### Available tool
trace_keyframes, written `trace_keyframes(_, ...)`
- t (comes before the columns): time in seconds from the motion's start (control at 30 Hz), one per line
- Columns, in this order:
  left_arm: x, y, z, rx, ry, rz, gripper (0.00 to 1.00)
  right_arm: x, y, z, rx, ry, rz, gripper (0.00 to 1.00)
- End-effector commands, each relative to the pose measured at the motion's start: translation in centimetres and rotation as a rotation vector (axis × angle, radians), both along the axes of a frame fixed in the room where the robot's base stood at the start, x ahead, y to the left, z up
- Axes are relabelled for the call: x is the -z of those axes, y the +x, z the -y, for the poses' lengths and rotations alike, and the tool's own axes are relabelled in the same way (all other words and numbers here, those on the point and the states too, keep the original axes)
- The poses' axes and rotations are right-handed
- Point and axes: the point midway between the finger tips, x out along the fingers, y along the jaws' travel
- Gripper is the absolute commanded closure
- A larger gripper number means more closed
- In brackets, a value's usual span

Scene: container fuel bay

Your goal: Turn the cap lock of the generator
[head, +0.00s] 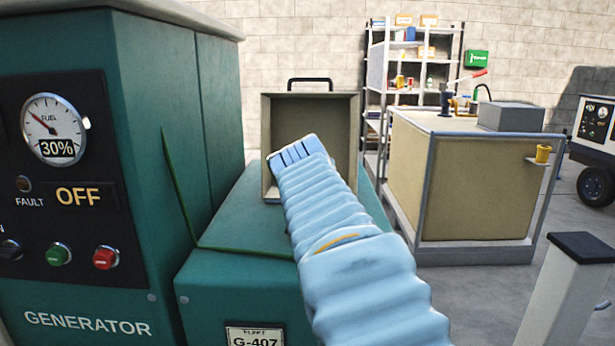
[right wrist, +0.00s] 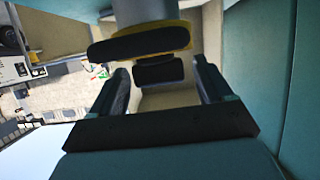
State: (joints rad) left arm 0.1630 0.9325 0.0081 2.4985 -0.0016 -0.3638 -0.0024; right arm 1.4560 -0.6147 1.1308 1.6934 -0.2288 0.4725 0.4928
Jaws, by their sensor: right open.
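The generator (head: 165,120) is a tall teal unit at the left of the head view, with a lower teal section in front of an open beige-lined box (head: 345,140). My right arm in its blue sleeve covers the middle of that section, and its gripper is hidden there. In the right wrist view my right gripper (right wrist: 163,85) is open. Ahead of it is a dark rounded piece with a yellow edge (right wrist: 140,42), possibly the cap. A smaller dark block (right wrist: 158,70) shows between the fingers; I cannot tell whether anything touches. My left gripper is out of view.
The generator panel has a fuel gauge (head: 54,128) at 30%, an OFF display (head: 78,195), a green button (head: 58,254) and a red button (head: 105,258). A workbench (head: 465,185) and shelving (head: 400,95) stand behind. A grey post (head: 570,290) is at front right.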

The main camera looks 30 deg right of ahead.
Motion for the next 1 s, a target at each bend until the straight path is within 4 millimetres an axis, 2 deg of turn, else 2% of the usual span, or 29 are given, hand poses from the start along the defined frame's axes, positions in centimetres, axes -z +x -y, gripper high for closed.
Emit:
trace_keyframes(0.17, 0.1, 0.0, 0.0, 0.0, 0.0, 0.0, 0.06, -0.5, -1.0, -0.8, -0.002, -0.002, 0.002, 0.21)
trace_keyframes(0.63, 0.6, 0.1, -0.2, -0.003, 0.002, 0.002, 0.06, -4.5, -9.2, -5.9, -0.003, -0.001, 0.003, 0.21)
trace_keyframes(0.8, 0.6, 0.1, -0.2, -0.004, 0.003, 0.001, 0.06, -5.2, -10.5, -6.7, -0.001, 0.0, 0.0, 0.21)
trace_keyframes(1.0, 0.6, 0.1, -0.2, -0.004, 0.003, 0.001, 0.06, -5.3, -10.8, -6.9, 0.0, 0.0, 0.0, 0.21)
